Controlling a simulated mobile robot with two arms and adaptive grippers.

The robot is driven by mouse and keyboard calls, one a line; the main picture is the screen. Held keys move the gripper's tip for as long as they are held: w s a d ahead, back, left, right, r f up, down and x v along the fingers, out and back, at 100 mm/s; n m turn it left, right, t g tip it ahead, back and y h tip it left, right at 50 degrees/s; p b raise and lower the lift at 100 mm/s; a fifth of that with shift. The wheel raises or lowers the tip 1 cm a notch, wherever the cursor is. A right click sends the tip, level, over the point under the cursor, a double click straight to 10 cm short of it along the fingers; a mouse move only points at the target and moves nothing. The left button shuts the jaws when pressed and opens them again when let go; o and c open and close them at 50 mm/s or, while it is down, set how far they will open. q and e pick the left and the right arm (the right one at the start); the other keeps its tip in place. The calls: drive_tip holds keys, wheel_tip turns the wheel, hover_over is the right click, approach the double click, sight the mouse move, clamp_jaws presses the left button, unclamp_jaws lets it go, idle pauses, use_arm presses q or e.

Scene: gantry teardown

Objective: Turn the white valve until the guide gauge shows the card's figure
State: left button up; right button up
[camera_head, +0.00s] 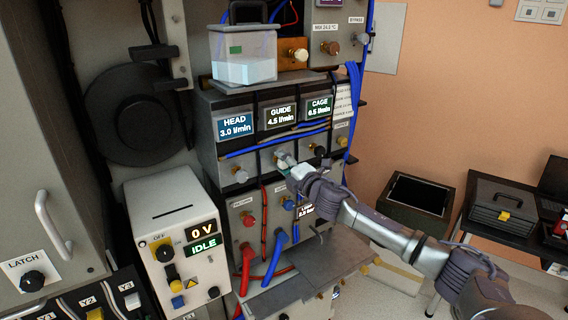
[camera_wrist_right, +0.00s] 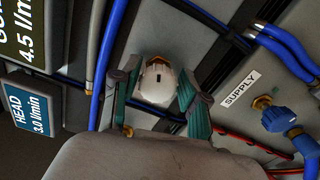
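The guide gauge (camera_head: 281,116) reads 4.5 l/min in the head view; its display also shows at the left of the right wrist view (camera_wrist_right: 22,40). A white card (camera_head: 343,100) with small lines of text hangs right of the gauges; its figures are too small to read. The white valve (camera_wrist_right: 157,82) is a rounded white knob below the guide gauge. My right gripper (camera_head: 287,163) reaches it from the front right. In the wrist view its two teal fingers flank the knob and appear to touch its sides. My left gripper is not in view.
The head gauge (camera_head: 235,126) reads 3.0 l/min and the cage gauge (camera_head: 319,107) 6.5 l/min. Other knobs (camera_head: 240,175) sit either side of the white valve. Blue and red hoses (camera_head: 275,258) run below. A power box (camera_head: 172,245) reads 0 V, IDLE.

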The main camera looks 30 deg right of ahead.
drive_tip(key=shift+o, duration=0.9)
drive_tip(key=shift+r, duration=0.1)
drive_tip(key=shift+s, duration=0.1)
drive_tip(key=s, duration=1.1)
drive_tip(key=shift+s, duration=0.4)
drive_tip(key=shift+a, duration=0.1)
